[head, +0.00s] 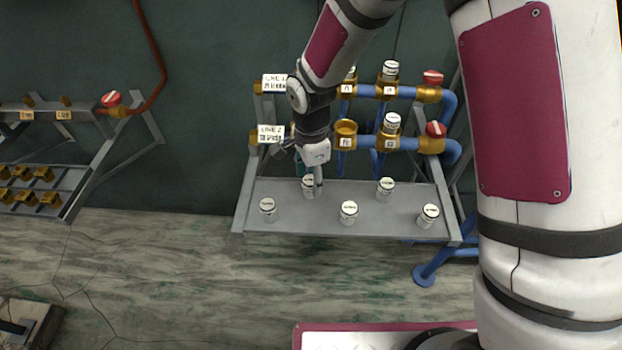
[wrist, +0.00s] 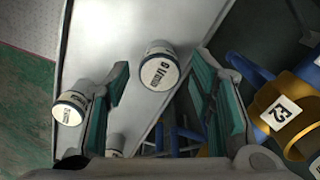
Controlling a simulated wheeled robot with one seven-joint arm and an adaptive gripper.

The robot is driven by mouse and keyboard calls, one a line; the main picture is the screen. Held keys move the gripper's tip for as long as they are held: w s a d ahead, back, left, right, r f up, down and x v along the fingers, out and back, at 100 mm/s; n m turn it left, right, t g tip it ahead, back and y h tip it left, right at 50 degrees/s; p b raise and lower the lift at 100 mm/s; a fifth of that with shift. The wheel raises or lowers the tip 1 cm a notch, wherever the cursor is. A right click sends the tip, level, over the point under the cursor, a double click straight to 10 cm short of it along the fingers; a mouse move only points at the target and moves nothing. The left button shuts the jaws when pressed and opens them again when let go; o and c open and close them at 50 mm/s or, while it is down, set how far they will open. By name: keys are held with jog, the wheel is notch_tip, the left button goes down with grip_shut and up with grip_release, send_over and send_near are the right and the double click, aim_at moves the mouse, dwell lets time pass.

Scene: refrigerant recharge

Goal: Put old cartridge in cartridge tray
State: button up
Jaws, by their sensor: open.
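Several white-capped cartridges stand on the grey tray shelf (head: 330,222) of the rack. One cartridge (head: 308,186) is right beside my gripper (head: 318,184). Others are a front cartridge (head: 349,209), a left one (head: 267,206) and two at the right. In the wrist view, my gripper is open, its teal-padded fingers apart, with a labelled cartridge (wrist: 160,66) showing between the fingertips. Another cartridge (wrist: 70,108) shows left of the left finger. I cannot tell which cartridge is the old one. My arm hides part of the rack.
Brass sockets on blue pipes are above the shelf. A lower socket (head: 345,132) looks empty; the one to its right holds a cartridge (head: 391,124). Red knobs (head: 432,78) are at the pipe ends. Another rack (head: 45,190) stands at left.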

aim_at(311, 179)
notch_tip(311, 179, up, 11)
dwell(0.3)
jog(key=shift+r, duration=0.1)
jog(key=s+d+r+n+t, duration=0.2)
jog(key=s+d+r+n, duration=0.4)
jog(key=d+r, duration=0.6)
jog(key=s+d+r+n+t, duration=0.1)
jog(key=s+d+r+n, duration=0.1)
jog(key=s, duration=0.6)
jog(key=s+d+r+n+t, duration=0.1)
jog(key=s+d+r+n, duration=0.2)
jog(key=s+d+n, duration=0.2)
jog(key=s+d, duration=0.1)
jog(key=s, duration=0.2)
jog(key=shift+s, duration=0.25)
notch_tip(311, 179, up, 7)
jog(key=p, duration=0.5)
